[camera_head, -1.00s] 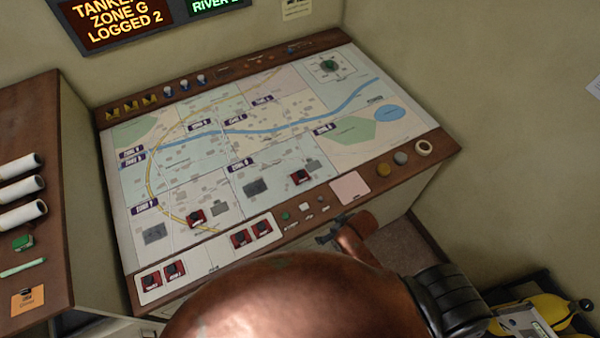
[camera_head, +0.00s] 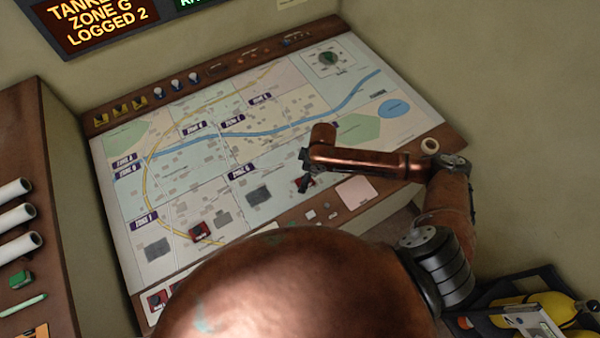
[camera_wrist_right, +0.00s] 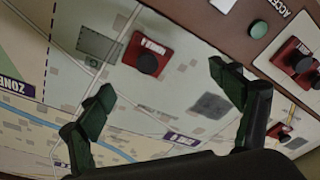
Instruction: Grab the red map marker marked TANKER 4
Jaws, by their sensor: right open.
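A red map marker with a black knob (camera_wrist_right: 148,52) lies on the map, ahead of my right gripper (camera_wrist_right: 165,98) in the wrist view. Its white label appears to read TANKER, but the number is too small to be sure of. The fingers are open, apart and empty, with the marker beyond their tips. In the head view my right gripper (camera_head: 306,172) hangs over the map and partly hides this marker (camera_head: 298,183). Another red marker (camera_head: 200,232) stands on the map farther left; it also shows in the wrist view (camera_wrist_right: 280,130). My left gripper is not in view.
More red markers (camera_wrist_right: 292,63) sit on a pale strip at the console's front edge, mostly hidden by my body in the head view. A green button (camera_wrist_right: 259,29) is on the wooden edge. A tape roll (camera_head: 430,145) is at the right edge.

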